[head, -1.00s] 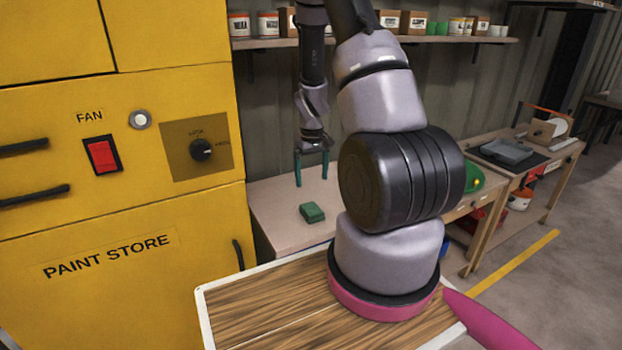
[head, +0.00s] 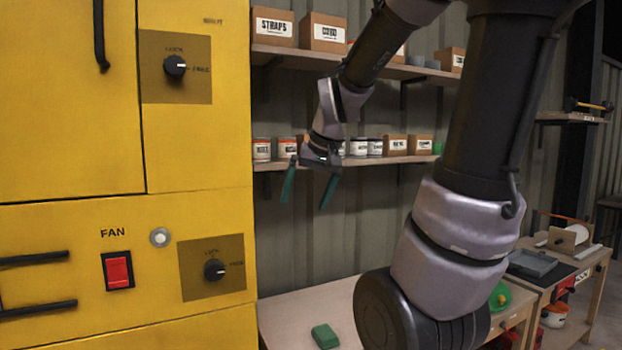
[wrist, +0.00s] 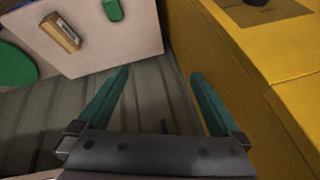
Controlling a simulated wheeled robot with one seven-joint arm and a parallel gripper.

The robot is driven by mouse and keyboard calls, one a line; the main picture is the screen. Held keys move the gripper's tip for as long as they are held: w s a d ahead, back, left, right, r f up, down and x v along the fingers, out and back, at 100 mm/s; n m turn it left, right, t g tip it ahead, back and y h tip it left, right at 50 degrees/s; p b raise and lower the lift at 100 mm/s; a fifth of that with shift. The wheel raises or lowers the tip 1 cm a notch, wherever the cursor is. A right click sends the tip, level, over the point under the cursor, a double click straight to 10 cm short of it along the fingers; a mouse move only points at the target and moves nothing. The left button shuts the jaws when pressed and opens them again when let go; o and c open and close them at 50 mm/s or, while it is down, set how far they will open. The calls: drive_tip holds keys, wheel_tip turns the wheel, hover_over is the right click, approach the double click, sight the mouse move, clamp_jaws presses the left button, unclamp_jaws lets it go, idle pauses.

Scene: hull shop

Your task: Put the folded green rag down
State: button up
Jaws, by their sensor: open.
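The folded green rag (head: 325,336) lies flat on the wooden bench top (head: 292,306), at the bottom of the head view. It also shows at the top of the wrist view (wrist: 113,10). My gripper (head: 307,200) is open and empty, well above the bench and apart from the rag. Its two green fingers are spread wide, and in the wrist view nothing is between them (wrist: 160,88).
The yellow paint store cabinet (head: 75,240) stands close on the left. Shelves with boxes and tins (head: 375,147) run along the wall behind my gripper. A box with a label (wrist: 62,32) and a green round thing (wrist: 14,66) show in the wrist view.

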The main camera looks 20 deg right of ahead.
drive_tip(key=s+a+r+m+t, duration=0.1)
drive_tip(key=s+a+r+t, duration=0.1)
drive_tip(key=s+r, duration=0.3)
drive_tip(key=s+a, duration=0.1)
drive_tip(key=s, duration=0.3)
drive_tip(key=shift+s+r+y, duration=0.25)
drive_tip(key=shift+r+y, duration=0.05)
drive_tip(key=shift+r, duration=0.05)
drive_tip(key=shift+d, duration=0.1)
